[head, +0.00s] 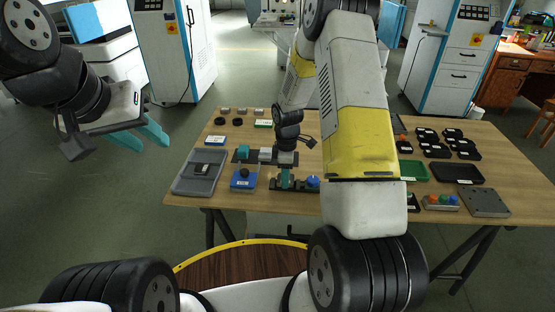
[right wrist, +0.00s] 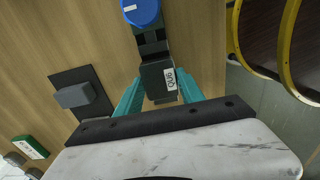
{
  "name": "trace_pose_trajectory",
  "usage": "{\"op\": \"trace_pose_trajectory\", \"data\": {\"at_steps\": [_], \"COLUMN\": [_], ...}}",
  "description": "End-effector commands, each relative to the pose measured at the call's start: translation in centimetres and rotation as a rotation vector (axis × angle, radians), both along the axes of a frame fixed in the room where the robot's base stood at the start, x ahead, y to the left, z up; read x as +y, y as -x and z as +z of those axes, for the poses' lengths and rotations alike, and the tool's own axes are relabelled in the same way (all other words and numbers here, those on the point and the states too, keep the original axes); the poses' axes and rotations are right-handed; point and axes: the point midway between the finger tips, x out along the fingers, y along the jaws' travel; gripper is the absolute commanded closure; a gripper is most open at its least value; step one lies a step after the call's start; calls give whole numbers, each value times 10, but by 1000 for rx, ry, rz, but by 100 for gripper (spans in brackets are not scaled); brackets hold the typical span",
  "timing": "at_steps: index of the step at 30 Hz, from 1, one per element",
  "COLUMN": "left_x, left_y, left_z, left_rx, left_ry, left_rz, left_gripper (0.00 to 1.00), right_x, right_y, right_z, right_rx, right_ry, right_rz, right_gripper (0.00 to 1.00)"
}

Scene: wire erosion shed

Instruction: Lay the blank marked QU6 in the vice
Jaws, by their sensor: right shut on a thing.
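The blank marked QU6 (right wrist: 155,79) is a dark block with a white label, seen in the right wrist view between the teal fingers of my right gripper (right wrist: 160,95). My right gripper, which also shows in the head view (head: 286,180), is shut on it. The dark vice (head: 301,187) with its blue knob lies right at the gripper; in the right wrist view the vice (right wrist: 153,43) is in line with the blank. I cannot tell whether the blank touches the vice bed. My left gripper (head: 141,137) is open and empty, off the table's left side.
A grey tray (head: 184,186) with a dark labelled piece and a blue device (head: 243,181) stand left of the vice. A grey block (head: 265,154) on a dark plate is behind it. Black trays (head: 457,174), a button box (head: 440,203) and a grey plate (head: 486,204) are at the right.

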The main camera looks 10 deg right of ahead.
Motion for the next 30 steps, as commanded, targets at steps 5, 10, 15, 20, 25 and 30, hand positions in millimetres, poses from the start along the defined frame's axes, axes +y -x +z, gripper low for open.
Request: {"op": "trace_pose_trajectory", "data": {"at_steps": [5,10,15,20,25,30], "left_x": [0,0,0,0,0,0], "left_y": [0,0,0,0,0,0], "left_z": [0,0,0,0,0,0], "left_rx": [0,0,0,0,0,0], "left_ry": [0,0,0,0,0,0], "left_rz": [0,0,0,0,0,0], "left_gripper": [64,64,64,64,64,64], "right_x": [0,0,0,0,0,0], "right_y": [-1,-1,-1,-1,-1,0], "right_z": [-2,-4,-6,-8,-9,-9], "right_rx": [-1,-1,-1,-1,-2,-1], "right_ry": [0,0,0,0,0,0], "right_rz": [0,0,-1,-1,-1,0], "right_gripper": [100,100,100,100,43,29]}}
